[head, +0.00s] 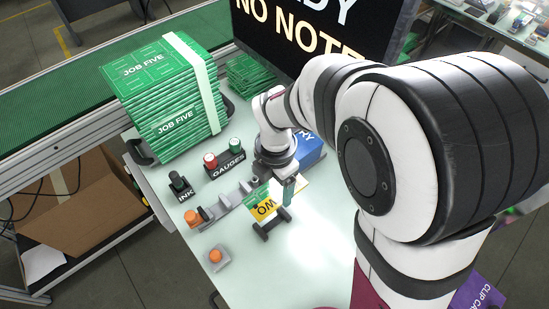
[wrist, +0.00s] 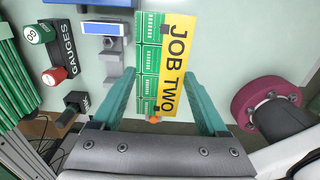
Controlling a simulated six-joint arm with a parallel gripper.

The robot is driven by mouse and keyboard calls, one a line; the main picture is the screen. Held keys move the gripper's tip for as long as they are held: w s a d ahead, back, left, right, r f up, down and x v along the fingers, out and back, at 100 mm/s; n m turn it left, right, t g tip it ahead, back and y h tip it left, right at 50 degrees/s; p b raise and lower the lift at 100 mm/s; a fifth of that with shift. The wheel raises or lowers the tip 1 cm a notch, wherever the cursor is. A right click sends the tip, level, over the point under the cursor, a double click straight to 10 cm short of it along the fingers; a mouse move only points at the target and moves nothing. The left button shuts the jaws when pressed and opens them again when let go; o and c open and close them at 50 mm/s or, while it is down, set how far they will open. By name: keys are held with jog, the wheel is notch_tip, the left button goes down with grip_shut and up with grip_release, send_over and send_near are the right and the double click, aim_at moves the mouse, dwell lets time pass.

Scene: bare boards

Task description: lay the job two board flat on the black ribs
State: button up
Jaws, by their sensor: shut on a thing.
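The job two board (wrist: 148,60) is green with a yellow strip marked JOB TWO. In the wrist view it lies between the teal fingers of my gripper (wrist: 160,76), which is shut on its side edges. In the head view the board (head: 264,205) is partly hidden by my gripper (head: 285,192) and wrist, low over the table's middle. A black ribbed piece (head: 271,225) shows just in front of the board; the rest is hidden. I cannot tell whether the board touches it.
A grey rail with an orange knob (head: 192,217) lies left of the board, and another orange-knobbed block (head: 215,256) in front.

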aim_at(272, 203)
jog(key=s, duration=0.2)
jog(key=f, duration=0.1)
jog(key=shift+s+a, duration=0.25)
jog(key=shift+s, duration=0.15)
jog(key=shift+f, duration=0.1)
notch_tip(272, 203, down, 8)
jog(key=shift+f, duration=0.1)
jog(key=shift+f, duration=0.35)
jog(key=o, duration=1.3)
jog(key=shift+r, duration=0.1)
notch_tip(272, 203, up, 16)
jog(key=shift+f, duration=0.2)
